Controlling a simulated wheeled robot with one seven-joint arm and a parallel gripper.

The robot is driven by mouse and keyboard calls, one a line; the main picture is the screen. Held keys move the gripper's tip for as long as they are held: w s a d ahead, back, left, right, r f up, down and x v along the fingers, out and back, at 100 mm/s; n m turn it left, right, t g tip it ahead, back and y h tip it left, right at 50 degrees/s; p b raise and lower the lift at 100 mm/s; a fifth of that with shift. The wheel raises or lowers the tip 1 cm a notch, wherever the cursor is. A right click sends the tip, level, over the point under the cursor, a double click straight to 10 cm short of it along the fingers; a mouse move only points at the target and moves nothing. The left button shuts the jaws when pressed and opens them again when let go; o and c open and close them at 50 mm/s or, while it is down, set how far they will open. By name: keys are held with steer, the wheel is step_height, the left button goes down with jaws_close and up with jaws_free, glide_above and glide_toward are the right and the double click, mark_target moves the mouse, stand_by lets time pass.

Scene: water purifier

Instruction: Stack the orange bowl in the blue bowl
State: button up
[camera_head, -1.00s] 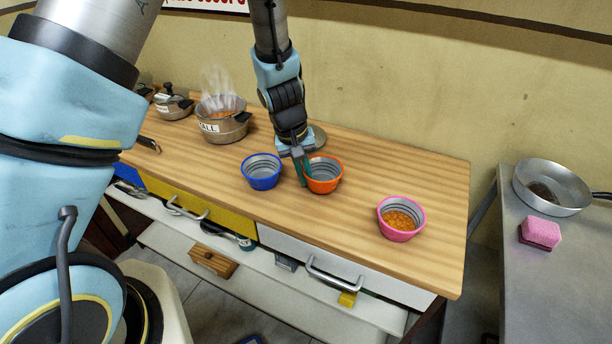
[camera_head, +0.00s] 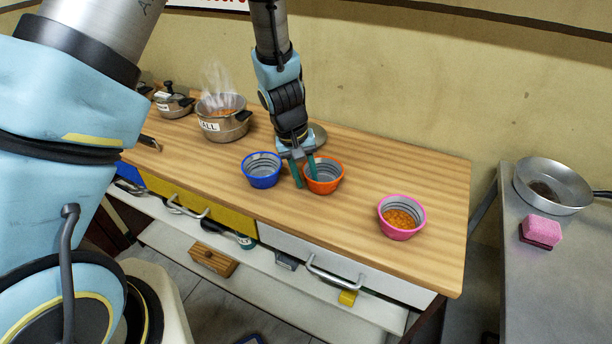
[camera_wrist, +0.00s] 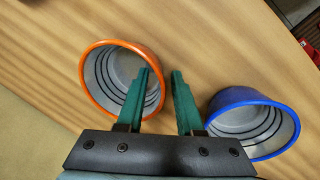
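The orange bowl (camera_head: 327,187) stands upright and empty on the wooden counter, just right of the blue bowl (camera_head: 262,182), with a small gap between them. In the wrist view the orange bowl (camera_wrist: 104,72) is on the left and the blue bowl (camera_wrist: 240,119) on the right, also empty. My gripper (camera_head: 306,181) is open at the orange bowl's left rim. One finger is over or inside the orange bowl, and the other is outside it, between the bowls. The wrist view shows the fingers (camera_wrist: 160,72) apart with nothing clamped. Whether they touch the rim cannot be told.
A pink bowl (camera_head: 401,232) with orange food stands to the right on the counter (camera_head: 360,255). A steaming pot (camera_head: 222,130) stands at the back left. A pan (camera_head: 570,190) and pink sponge (camera_head: 541,230) are on the separate grey surface.

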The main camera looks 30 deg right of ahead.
steer(key=v, duration=1.2)
steer(key=w+a+r+n, duration=0.1)
steer(key=w+a, duration=0.2)
steer(key=a, duration=0.6)
steer(key=w+a+r+n+t, duration=0.1)
steer(key=w+a+r, duration=0.1)
steer(key=a, duration=0.7)
steer(key=shift+w+a+r+y, duration=0.25)
steer(key=shift+w+a+y, duration=0.1)
steer(key=shift+w, duration=0.3)
steer(key=shift+o, duration=0.2)
steer(key=s+a+r+n+t+y, duration=0.1)
steer(key=s+a+n, duration=0.1)
steer(key=a, duration=1.3)
steer(key=shift+s+a+r+t, duration=0.2)
steer(key=shift+a+r+t, duration=0.1)
steer(key=shift+r, duration=0.1)
steer(key=shift+d, duration=0.1)
